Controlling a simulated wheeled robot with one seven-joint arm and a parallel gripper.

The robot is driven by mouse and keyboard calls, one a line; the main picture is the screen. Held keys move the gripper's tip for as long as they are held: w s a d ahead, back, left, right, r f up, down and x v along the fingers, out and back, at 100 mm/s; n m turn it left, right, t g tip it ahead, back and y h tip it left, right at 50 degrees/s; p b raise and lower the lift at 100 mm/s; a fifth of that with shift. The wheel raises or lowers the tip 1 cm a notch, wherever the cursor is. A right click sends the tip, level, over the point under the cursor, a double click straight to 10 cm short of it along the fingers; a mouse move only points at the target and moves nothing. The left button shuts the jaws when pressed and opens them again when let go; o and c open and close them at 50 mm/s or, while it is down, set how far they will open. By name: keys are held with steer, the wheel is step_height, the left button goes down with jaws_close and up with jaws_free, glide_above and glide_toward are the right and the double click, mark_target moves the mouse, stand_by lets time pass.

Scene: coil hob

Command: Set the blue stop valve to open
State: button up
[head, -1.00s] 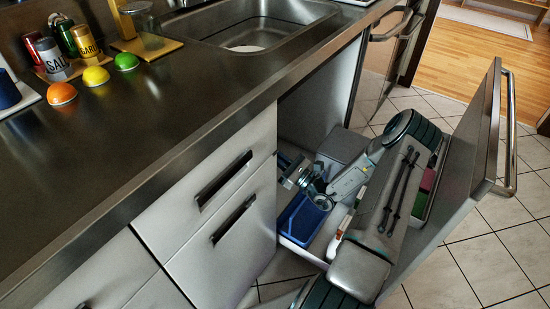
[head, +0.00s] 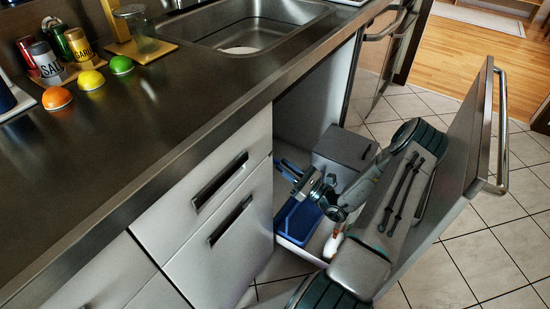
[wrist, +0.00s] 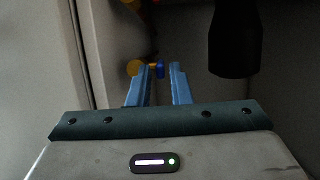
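The blue stop valve (wrist: 160,71) shows in the wrist view as a small blue piece beside a round orange-yellow part (wrist: 135,68). It lies in the gap between my fingertips, and I cannot tell whether they touch it. The turn position of its handle is too small to read. My gripper (wrist: 162,67) is open, with its two blue-grey fingers apart. In the head view my gripper (head: 288,167) reaches into the open sink cabinet; the valve is hidden there.
A dark cylinder (wrist: 235,40) hangs right of my fingers.

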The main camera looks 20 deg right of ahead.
steer(key=v, duration=0.8)
steer(key=shift+p, duration=0.3)
steer(key=shift+w+r, duration=0.1)
